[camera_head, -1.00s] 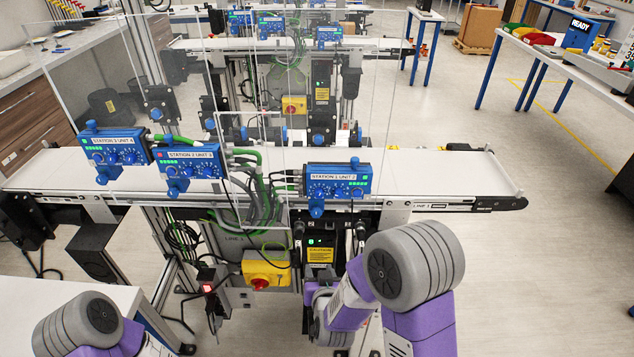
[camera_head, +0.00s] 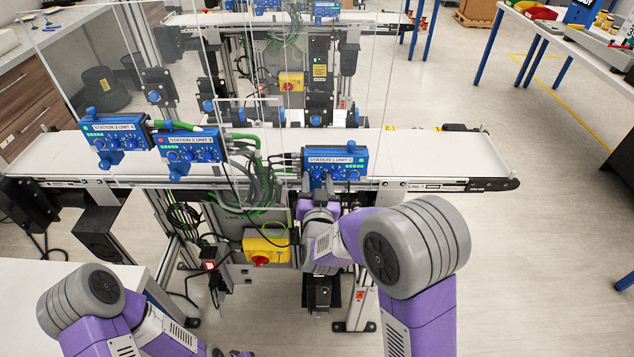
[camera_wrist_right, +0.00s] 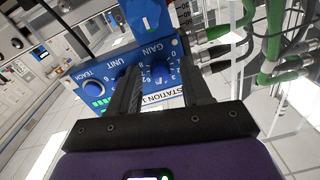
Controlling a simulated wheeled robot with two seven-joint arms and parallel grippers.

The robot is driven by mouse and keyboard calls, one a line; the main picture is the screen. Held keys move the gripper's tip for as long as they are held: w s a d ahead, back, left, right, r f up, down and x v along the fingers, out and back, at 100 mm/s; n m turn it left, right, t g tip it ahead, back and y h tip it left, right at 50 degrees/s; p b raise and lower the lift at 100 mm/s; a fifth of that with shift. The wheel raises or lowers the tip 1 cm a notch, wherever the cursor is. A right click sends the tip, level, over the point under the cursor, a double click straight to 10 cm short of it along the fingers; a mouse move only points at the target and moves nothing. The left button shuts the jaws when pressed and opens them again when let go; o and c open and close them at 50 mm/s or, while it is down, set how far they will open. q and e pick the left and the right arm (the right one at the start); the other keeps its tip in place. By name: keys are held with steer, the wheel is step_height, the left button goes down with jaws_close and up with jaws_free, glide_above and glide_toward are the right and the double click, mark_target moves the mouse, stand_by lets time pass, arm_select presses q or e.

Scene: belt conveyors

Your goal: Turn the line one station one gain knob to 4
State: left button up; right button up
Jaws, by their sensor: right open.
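The blue station 1 unit 2 box (camera_head: 335,160) hangs on the front of the nearest conveyor in the head view, with knobs along its face. My right gripper (camera_head: 320,203) is just in front of its lower left part. In the right wrist view the gain knob (camera_wrist_right: 158,72) sits under the GAIN label, between the two open fingers of my right gripper (camera_wrist_right: 161,75). Whether they touch it is unclear, and I cannot read its setting. The left finger partly covers the middle of the panel. My left arm is at lower left; its gripper is not visible.
Two more blue boxes, station 2 unit 3 (camera_head: 190,150) and station 2 unit 4 (camera_head: 115,138), hang to the left. Green and grey cables (camera_head: 262,182) run beside the station 1 box. A yellow switch box (camera_head: 266,250) is below. Clear guard panels stand above the belt.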

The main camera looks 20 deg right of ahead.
steer(key=shift+c, duration=0.4)
jaws_close()
steer(key=shift+n+p, duration=0.65)
steer(key=shift+n, duration=1.45)
steer(key=shift+o, duration=0.4)
jaws_free()
steer(key=v, duration=0.7)
steer(key=shift+s, duration=0.3)
